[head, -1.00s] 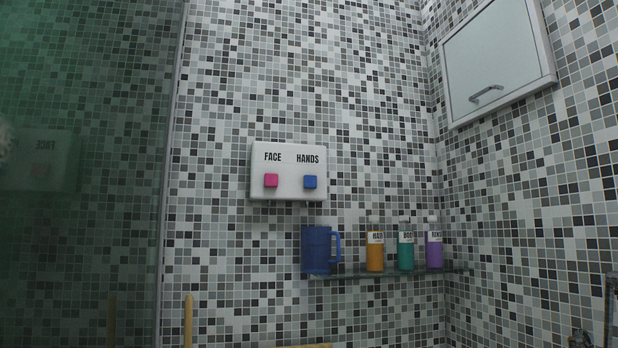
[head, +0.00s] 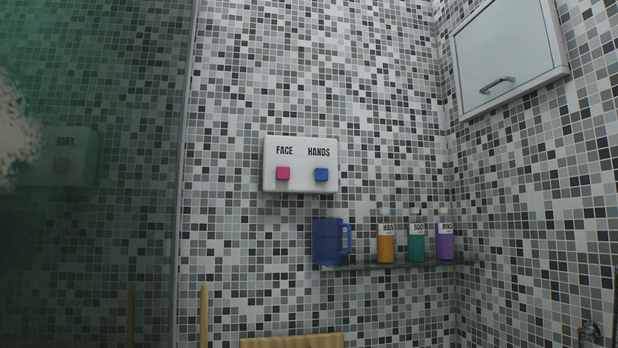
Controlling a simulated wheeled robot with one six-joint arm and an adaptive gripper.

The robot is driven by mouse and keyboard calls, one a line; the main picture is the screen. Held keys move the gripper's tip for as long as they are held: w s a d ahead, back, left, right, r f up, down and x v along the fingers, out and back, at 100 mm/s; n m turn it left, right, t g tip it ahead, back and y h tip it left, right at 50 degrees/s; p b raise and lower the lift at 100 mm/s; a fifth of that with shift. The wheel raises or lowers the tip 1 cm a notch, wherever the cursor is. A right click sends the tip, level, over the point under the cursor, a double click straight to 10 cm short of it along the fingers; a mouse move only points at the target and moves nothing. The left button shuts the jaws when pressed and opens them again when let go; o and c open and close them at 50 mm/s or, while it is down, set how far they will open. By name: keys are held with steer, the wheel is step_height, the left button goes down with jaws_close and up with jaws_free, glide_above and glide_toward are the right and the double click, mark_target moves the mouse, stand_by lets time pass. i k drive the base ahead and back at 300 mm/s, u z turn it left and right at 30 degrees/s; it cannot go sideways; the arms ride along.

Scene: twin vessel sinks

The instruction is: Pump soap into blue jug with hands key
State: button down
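A white soap dispenser (head: 301,187) is fixed to the tiled wall, with the words FACE and HANDS on its front. The pink key (head: 283,173) is under FACE and the blue key (head: 321,174) is under HANDS. The blue jug (head: 328,242) stands upright on the left end of a glass shelf (head: 400,266), below the HANDS side of the dispenser, with its handle to the right. I cannot see inside the jug. My gripper is not in view.
An orange bottle (head: 385,243), a teal bottle (head: 416,243) and a purple bottle (head: 445,243) stand on the shelf right of the jug. A white cabinet (head: 505,55) hangs at upper right. A greenish glass panel (head: 100,240) fills the left side. A tan slatted object (head: 292,341) shows at the bottom.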

mark_target(322, 175)
steer(key=z, duration=0.1)
steer(key=i, duration=1)
steer(key=z, duration=0.5)
